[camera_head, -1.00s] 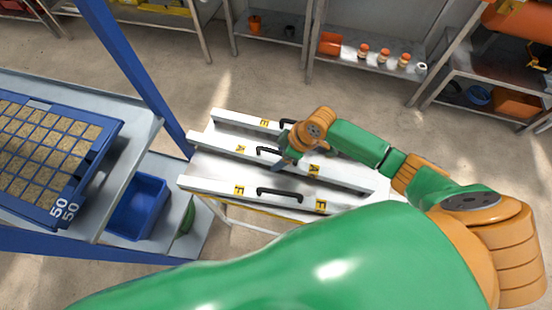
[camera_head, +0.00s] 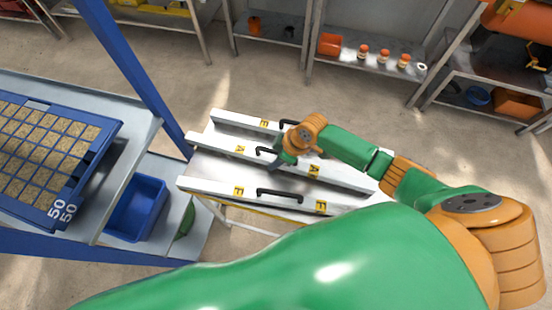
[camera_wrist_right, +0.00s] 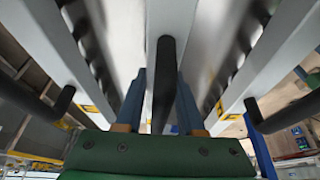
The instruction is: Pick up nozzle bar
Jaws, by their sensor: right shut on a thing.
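Three long white nozzle bars with black handles and yellow letter labels lie side by side on a stand. The middle bar (camera_head: 222,144), labelled A, has its handle (camera_head: 266,151) at my right gripper (camera_head: 277,163). The right gripper is shut on that handle, which also shows between its blue fingers in the right wrist view (camera_wrist_right: 160,85). The far bar (camera_head: 232,119) lies behind it. The front bar (camera_head: 216,187) lies nearer, its handle (camera_head: 279,194) free. I cannot see the middle bar clear of the stand. My left gripper is not in view.
A blue frame post (camera_head: 130,70) and a bench with a seed tray (camera_head: 97,165) stand left of the bars. A blue bin (camera_head: 137,207) sits on a lower shelf. Metal shelves (camera_head: 375,66) with bottles line the back. Open floor lies between.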

